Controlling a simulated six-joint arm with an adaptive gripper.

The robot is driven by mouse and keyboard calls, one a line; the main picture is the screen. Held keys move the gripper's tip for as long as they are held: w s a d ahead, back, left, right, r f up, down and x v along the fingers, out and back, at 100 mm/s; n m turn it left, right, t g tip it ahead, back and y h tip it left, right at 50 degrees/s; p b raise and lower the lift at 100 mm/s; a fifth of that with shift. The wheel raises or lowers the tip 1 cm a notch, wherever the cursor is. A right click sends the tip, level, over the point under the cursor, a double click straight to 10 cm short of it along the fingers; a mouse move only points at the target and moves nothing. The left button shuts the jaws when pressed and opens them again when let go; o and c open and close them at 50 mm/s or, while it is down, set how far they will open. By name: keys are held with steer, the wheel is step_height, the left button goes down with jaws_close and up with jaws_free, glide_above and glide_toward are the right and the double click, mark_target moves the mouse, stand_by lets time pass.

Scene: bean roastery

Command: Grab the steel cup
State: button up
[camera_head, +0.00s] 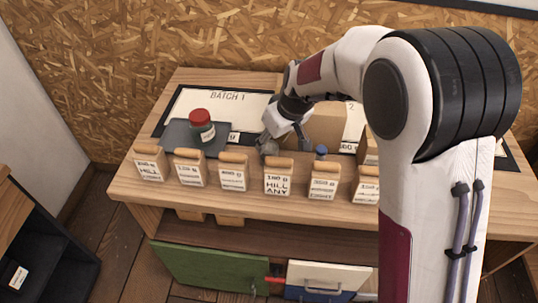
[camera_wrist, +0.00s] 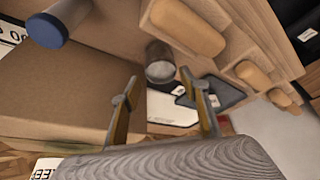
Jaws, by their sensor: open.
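A steel cup (camera_wrist: 160,62), a small grey metallic cylinder, shows in the wrist view just beyond the tips of my gripper (camera_wrist: 159,82). It lies in line with the gap between the two fingers. The fingers are apart with nothing held between them. In the head view my gripper (camera_head: 283,138) is low over the wooden table, left of a cardboard box. A grey shape shows beside it there, but I cannot tell the cup from a finger.
The cardboard box (camera_head: 316,126) is close on the right; in the wrist view it fills the left (camera_wrist: 65,92). A blue-capped container (camera_head: 320,152) stands before it. A red-lidded jar (camera_head: 201,126) stands on a dark mat (camera_head: 176,143).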

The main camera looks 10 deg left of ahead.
mark_target(268, 149)
steer(key=shift+s+x, duration=0.2)
steer(key=shift+x, duration=0.7)
steer(key=shift+s+x, duration=0.15)
steer(key=shift+x, duration=1.7)
steer(key=shift+d, duration=0.1)
steer(key=c, duration=0.9)
